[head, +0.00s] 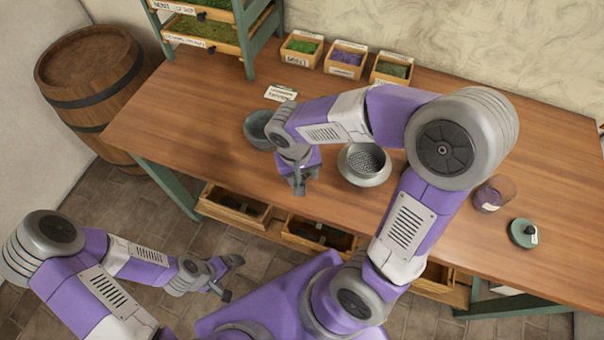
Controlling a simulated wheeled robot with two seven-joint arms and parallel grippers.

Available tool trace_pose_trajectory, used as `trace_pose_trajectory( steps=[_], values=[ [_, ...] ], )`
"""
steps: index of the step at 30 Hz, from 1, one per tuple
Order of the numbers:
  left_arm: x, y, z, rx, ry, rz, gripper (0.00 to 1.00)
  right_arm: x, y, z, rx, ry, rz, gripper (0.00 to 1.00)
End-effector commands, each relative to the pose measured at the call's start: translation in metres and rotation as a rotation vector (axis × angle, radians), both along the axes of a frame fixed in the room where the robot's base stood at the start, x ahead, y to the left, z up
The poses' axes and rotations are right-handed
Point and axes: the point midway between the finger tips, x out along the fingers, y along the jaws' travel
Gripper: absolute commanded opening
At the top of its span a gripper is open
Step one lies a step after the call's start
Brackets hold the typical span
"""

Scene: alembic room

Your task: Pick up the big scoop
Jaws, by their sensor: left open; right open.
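I cannot make out the big scoop for certain. Dark items too small to identify lie in the open left drawer (262,228) and the open middle drawer (286,238) under the table. My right gripper (300,189) is over the table's front part, between a dark green bowl (256,129) and a pale bowl with a perforated inside (351,176). It points down and is open, with nothing seen in it. My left gripper (232,278) is open and empty, low over the floor in front of the table, left of the drawers.
The wooden table (220,110) carries herb boxes (346,60) along the wall and a tiered rack (248,30). A glass jar (493,194) and a green lid (523,233) stand at the right. A barrel (90,70) stands left. The table's left part is clear.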

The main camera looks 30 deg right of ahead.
Motion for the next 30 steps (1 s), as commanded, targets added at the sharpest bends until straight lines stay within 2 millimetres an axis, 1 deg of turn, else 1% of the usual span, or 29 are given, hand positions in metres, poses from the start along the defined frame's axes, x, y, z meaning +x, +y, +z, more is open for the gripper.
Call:
trace_pose_trajectory(
  steps=[1, 6, 9, 16, 17, 24, 26, 30],
  values=[
    [0.0, 0.0, -0.006, 0.0, 0.0, 0.0, 1.0, 0.0, -0.001, -0.011, -0.002, 0.006, -0.001, 0.48],
    [0.0, 0.0, -0.015, 0.0, 0.0, 0.0, 1.0, 0.001, -0.004, -0.035, -0.001, 0.004, 0.0, 0.48],
    [0.0, 0.0, -0.016, 0.0, 0.0, 0.0, 1.0, 0.001, -0.005, -0.041, 0.0, 0.002, 0.0, 0.48],
    [0.0, 0.0, -0.015, 0.0, 0.0, 0.0, 1.0, 0.002, -0.005, -0.041, 0.0, 0.001, 0.0, 0.48],
    [0.0, 0.0, -0.015, 0.0, 0.0, 0.0, 1.0, 0.002, -0.005, -0.041, 0.0, 0.001, 0.0, 0.45],
    [0.0, 0.0, -0.015, 0.0, 0.0, 0.0, 1.0, 0.002, -0.005, -0.041, 0.0, 0.001, 0.001, 0.08],
    [0.0, 0.0, -0.015, 0.0, 0.0, 0.0, 1.0, 0.002, -0.005, -0.041, 0.0, 0.001, 0.001, 0.0],
    [0.0, 0.0, -0.015, 0.0, 0.0, 0.0, 1.0, 0.002, -0.005, -0.041, 0.0, 0.001, 0.001, 0.0]
  ],
)
